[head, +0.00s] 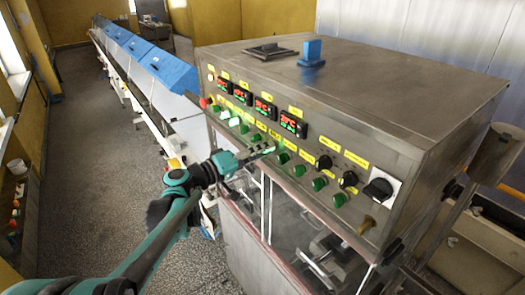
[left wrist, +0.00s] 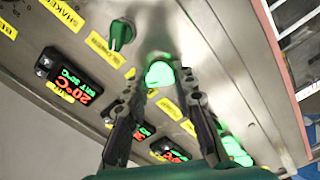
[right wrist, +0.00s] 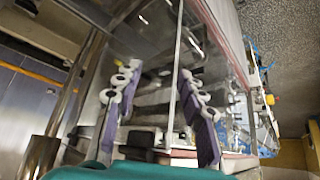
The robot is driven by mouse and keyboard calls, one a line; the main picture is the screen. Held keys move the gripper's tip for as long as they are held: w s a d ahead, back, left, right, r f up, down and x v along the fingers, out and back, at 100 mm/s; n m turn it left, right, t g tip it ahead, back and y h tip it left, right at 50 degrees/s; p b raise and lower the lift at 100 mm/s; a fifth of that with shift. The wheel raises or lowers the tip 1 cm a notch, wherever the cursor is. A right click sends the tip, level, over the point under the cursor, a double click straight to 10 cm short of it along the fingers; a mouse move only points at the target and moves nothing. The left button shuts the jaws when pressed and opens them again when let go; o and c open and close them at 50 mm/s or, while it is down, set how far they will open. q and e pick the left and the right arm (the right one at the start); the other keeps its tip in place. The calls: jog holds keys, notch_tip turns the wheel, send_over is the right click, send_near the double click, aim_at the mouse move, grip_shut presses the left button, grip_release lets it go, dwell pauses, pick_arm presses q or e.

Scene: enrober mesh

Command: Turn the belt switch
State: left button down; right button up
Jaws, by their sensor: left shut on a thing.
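The steel control panel (head: 300,130) carries a row of green and black knobs under yellow labels. My left gripper (head: 272,150) is at the middle of this row in the head view. In the left wrist view, my left gripper (left wrist: 158,75) has its fingertips on either side of a glowing green switch (left wrist: 160,73) and is shut on it. The switch's full label is hidden. My right gripper (right wrist: 158,72) is open and empty in front of clear panels, low at the machine.
Red-digit displays (head: 293,123) line the panel above the knobs. A large black rotary switch (head: 379,190) is at its right end. A blue block (head: 312,52) stands on the cabinet top. A long conveyor with blue covers (head: 170,70) runs back at left. The floor (head: 90,150) there is clear.

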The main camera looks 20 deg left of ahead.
pick_arm(q)
jog(key=shift+f+n, duration=0.1)
jog(key=shift+n, duration=0.2)
jog(key=n+b, duration=0.2)
jog(key=n, duration=0.9)
dwell(0.4)
jog(key=c, duration=1.2)
grip_release()
jog(key=shift+s+a, duration=0.1)
jog(key=v, duration=1.2)
